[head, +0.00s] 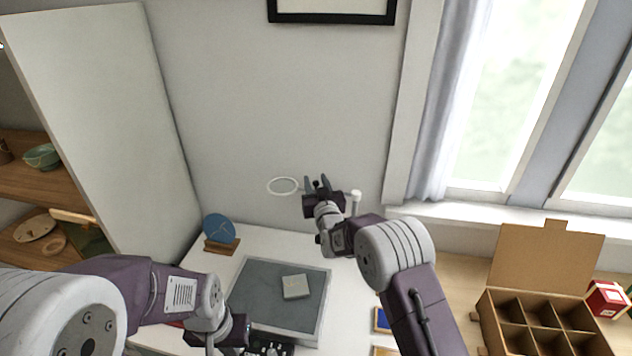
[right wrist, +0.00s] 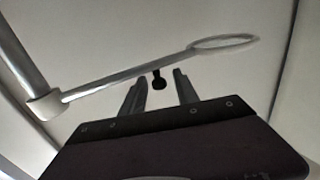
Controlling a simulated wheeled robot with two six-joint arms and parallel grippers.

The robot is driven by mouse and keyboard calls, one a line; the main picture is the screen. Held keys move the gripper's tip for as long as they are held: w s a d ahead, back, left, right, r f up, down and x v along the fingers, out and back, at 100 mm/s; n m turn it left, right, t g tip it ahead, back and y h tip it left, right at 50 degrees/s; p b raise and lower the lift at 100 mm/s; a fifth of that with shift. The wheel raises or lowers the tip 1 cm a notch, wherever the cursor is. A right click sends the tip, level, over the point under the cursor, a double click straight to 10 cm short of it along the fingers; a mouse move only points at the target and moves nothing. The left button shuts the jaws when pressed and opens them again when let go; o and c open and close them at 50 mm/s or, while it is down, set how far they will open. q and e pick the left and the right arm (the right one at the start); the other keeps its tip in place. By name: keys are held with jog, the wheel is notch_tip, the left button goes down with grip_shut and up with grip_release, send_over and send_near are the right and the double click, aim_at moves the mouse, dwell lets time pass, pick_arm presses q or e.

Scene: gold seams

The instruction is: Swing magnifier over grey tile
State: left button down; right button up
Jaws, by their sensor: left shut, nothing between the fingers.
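The magnifier ring (head: 283,186) hangs by the back wall on a thin arm from a white post (head: 355,198). It also shows at the upper right of the right wrist view (right wrist: 224,42). A small black knob (right wrist: 158,80) sits below the arm. My right gripper (head: 318,183) is open, its fingers apart on either side of the knob with gaps. The pale grey tile (head: 296,287) lies on the dark grey board (head: 258,288), in front of and below the ring. My left gripper (head: 246,333) is low by the board's front edge, shut and empty.
A blue disc (head: 219,228) stands in a wooden holder (head: 221,246) behind the board's left side. A divided cardboard box (head: 540,318) with a raised lid is at the right, beside a red box (head: 606,298). A white panel (head: 105,120) stands at left.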

grip_shut()
dwell(1.3)
